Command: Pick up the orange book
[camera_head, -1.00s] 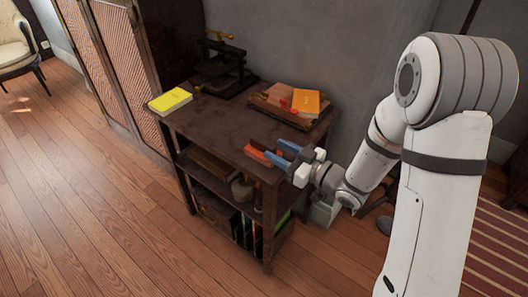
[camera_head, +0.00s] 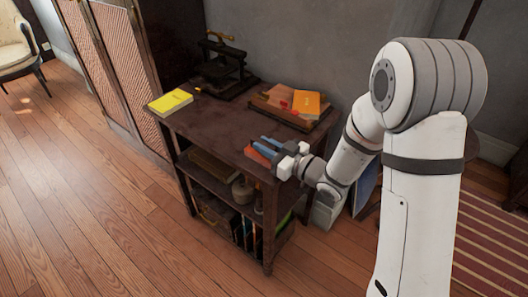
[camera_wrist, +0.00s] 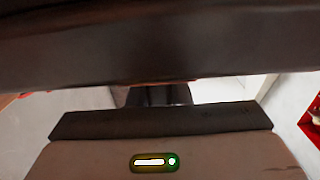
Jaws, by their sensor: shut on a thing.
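An orange-red book (camera_head: 256,156) is at the near right corner of the dark wooden table's top, partly hidden by my gripper. My gripper (camera_head: 266,147), with blue fingers, is at that corner and shut on this book. The head view does not show clearly whether the book still touches the tabletop. Another book with a bright orange cover (camera_head: 306,104) lies on the tray at the back right of the table, apart from my gripper. The wrist view shows mostly dark, close surfaces, and the book cannot be made out there.
The dark table (camera_head: 215,128) has lower shelves holding books and a jar. A yellow book (camera_head: 170,101) lies at its left edge. A black press (camera_head: 222,65) stands at the back. The tray (camera_head: 268,111) holds a brownish book too. The middle of the tabletop is clear.

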